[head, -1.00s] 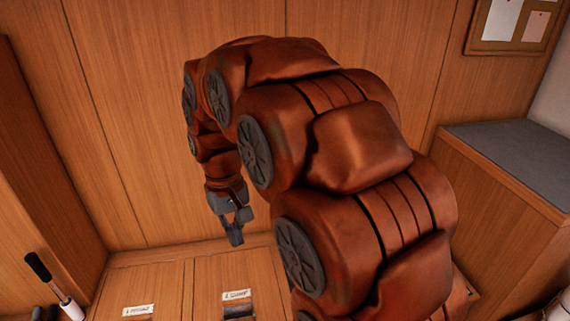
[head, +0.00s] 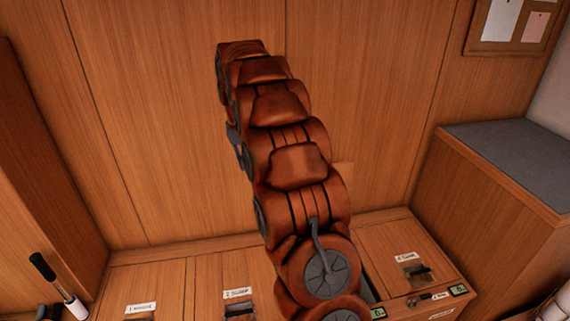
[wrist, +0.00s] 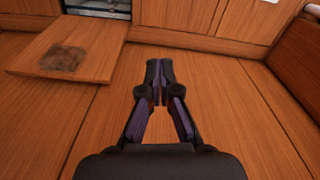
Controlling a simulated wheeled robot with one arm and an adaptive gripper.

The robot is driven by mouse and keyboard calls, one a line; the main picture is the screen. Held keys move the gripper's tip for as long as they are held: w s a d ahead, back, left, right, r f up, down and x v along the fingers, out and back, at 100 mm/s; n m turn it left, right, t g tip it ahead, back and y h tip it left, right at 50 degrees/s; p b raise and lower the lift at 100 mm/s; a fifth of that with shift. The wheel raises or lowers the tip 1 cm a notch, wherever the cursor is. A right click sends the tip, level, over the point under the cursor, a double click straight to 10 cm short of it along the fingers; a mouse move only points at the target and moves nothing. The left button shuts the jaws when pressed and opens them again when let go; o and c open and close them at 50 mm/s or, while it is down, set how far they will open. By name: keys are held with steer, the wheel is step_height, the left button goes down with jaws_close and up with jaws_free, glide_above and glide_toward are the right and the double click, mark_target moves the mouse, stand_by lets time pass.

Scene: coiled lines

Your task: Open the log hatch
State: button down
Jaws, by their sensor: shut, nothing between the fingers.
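In the head view, wooden hatch panels line the bench along the wall. The left panel (head: 150,285) and the middle panel (head: 212,275) carry white labels, and so does the right panel (head: 390,245). The lettering is too small for me to tell surely which is the log hatch. The middle and right panels show dark recessed pulls, and all three panels look closed. My gripper (wrist: 160,66) is shut and empty in the wrist view, above bare wooden boards. In the head view my arm hides most of it and part of the bench.
A black-handled white tool (head: 58,287) stands at the lower left. A grey-topped cabinet (head: 515,155) is at the right. The wrist view shows a stained wooden board (wrist: 95,38) left of my gripper, by an open compartment (wrist: 98,7). Small displays (head: 458,290) sit at lower right.

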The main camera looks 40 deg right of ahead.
steer(key=w+d+f+m+t+p, duration=0.1)
steer(key=w+d+f, duration=0.2)
steer(key=d, duration=0.5)
steer(key=w+d+f+h+p, duration=0.1)
steer(key=w+d+f, duration=0.15)
steer(key=d, duration=0.55)
steer(key=w+d+f+m+t+p, duration=0.1)
steer(key=w+d+f, duration=0.15)
steer(key=d, duration=0.45)
steer(key=p+x, duration=0.1)
steer(key=x, duration=0.8)
steer(key=shift+w+d+f, duration=0.2)
steer(key=shift+w+f, duration=0.1)
steer(key=shift+s+b, duration=0.2)
steer(key=shift+b, duration=0.2)
